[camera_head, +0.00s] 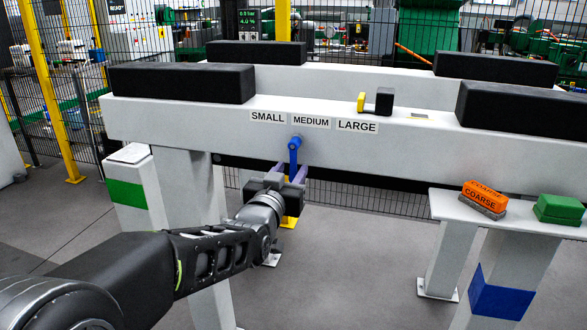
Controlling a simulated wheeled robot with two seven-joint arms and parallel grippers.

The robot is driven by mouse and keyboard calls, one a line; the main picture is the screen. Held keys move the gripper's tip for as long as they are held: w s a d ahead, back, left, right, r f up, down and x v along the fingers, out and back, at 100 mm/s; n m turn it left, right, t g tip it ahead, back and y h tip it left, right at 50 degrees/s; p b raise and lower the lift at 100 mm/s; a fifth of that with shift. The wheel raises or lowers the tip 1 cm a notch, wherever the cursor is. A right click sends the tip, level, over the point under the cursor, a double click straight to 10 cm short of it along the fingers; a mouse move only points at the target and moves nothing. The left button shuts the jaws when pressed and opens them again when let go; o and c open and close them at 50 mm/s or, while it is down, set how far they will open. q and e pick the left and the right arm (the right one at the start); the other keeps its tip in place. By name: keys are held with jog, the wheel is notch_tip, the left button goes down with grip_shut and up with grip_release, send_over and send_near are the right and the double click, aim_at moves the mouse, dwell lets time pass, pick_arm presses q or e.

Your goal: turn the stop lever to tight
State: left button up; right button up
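A blue lever (294,153) hangs straight down from a pivot on the front of the near white beam (200,122), under the labels SMALL, MEDIUM (311,122) and LARGE. No label reading "tight" can be read. My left gripper (290,173) reaches up from below at the lever's lower end. Its two fingers stand apart, one on each side of the lever, with the lever's lower end between them. I cannot tell whether either finger touches it. My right gripper is not in view.
Black pads (182,82) lie on both beams. A small yellow-and-black part (377,102) sits on the near beam. At the right, a white shelf (450,210) holds an orange COARSE block (483,196) and a green block (558,209). A fence stands behind.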

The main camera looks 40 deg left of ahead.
pick_arm(q)
jog(key=shift+x, duration=1.4)
grip_shut()
dwell(0.4)
